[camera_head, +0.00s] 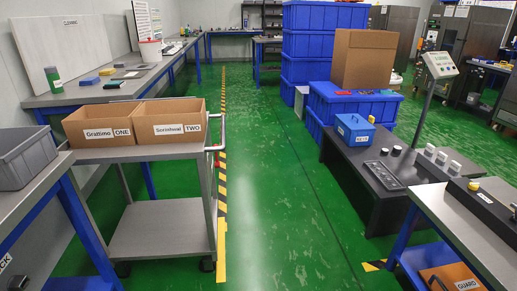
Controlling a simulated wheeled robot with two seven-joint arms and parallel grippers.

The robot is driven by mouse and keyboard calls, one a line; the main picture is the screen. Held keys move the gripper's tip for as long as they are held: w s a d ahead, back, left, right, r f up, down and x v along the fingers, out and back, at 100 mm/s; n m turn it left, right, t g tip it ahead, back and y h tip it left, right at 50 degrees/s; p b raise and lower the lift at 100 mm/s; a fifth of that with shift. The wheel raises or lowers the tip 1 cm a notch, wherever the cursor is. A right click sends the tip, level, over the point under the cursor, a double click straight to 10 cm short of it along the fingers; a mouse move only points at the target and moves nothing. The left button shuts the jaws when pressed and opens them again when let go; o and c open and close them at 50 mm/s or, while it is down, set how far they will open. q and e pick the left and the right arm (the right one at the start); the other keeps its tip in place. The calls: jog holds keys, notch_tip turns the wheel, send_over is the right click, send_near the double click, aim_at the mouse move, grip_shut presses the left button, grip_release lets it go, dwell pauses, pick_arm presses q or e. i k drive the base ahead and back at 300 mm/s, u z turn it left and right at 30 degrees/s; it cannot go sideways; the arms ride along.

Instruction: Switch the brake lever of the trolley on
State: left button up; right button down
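The grey trolley (160,232) stands at the left of the head view, with its lower shelf bare. Its upper shelf carries two open cardboard boxes, one labelled ONE (101,130) and one labelled TWO (170,124). A rail handle (223,132) runs along the trolley's right end, with small red parts near it. Dark caster wheels (207,264) show at the bottom. I cannot clearly make out the brake lever or its position. Neither of my grippers is in view.
A grey bin (22,157) sits on a blue-legged bench at the left. Yellow-black floor tape (222,200) runs beside the trolley's right side. The green aisle (285,200) is clear. A dark low table (345,165) and another bench (470,235) stand on the right.

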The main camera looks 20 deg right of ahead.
aim_at(218, 164)
jog(key=z, duration=0.35)
jog(key=i, duration=1.45)
jog(key=u, duration=0.8)
